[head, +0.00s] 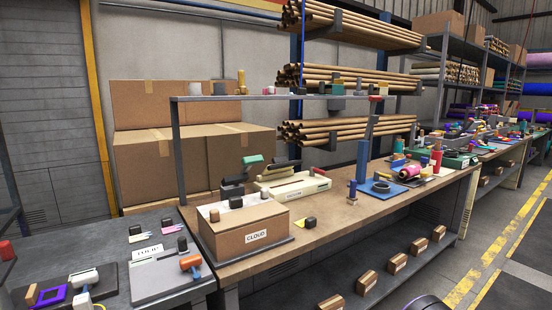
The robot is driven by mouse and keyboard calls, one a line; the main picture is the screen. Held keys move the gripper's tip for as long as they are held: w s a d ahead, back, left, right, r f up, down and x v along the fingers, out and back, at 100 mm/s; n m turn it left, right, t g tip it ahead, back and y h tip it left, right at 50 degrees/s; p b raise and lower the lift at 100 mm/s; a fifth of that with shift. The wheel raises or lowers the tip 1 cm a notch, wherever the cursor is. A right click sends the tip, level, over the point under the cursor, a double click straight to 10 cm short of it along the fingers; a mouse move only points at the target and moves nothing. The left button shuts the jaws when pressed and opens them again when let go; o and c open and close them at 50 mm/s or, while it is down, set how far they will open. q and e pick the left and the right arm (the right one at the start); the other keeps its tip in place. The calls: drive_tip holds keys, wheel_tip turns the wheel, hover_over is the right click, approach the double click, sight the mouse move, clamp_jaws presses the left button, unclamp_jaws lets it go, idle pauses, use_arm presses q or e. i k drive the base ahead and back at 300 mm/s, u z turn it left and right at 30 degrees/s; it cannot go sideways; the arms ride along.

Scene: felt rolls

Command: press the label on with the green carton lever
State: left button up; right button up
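A brown carton (227,240) sits on a dark base at the near left end of the wooden workbench. A white label reading CLOUD (256,236) is on its front face. A lever with a green handle (253,160) sticks up behind the carton, with dark parts below it. Its base is hidden behind the carton, so I cannot tell what it is fixed to. Another lever with a dark handle (287,162) rises beside it, over a cream machine (292,189). Neither of my grippers is in view.
A grey table (88,244) at the left holds a clipboard, an orange-handled tool (190,262) and small items. Further along the bench lie a blue mat (383,187) and a pink roll (411,169). Small cartons (368,281) line the lower shelf. Floor is open at the right.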

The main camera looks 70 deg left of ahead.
sight(247, 162)
drive_tip(key=i, duration=0.45)
drive_tip(key=u, duration=0.8)
